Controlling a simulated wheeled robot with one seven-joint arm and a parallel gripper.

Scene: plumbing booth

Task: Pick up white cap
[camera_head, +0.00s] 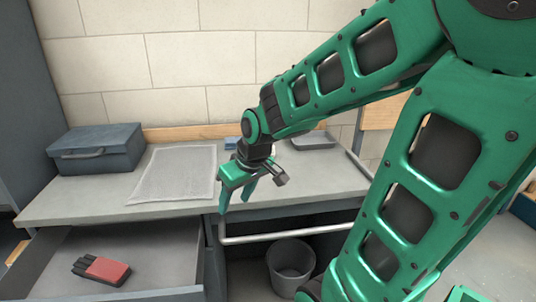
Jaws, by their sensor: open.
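I cannot make out a white cap in the head view; my arm and gripper hide part of the worktop. My green gripper (236,197) points down near the front edge of the grey worktop (90,204), right of the pale mat. Its two fingers are apart and nothing shows between them. A small blue item (231,143) shows partly behind my wrist, too small to identify.
A dark toolbox (97,150) stands at the back left. A pale mat (176,174) lies mid-worktop, and a grey tray (313,140) sits at the back right. An open drawer (160,258) holds a red and black item (101,270). A bin (290,266) stands below the rail (290,233).

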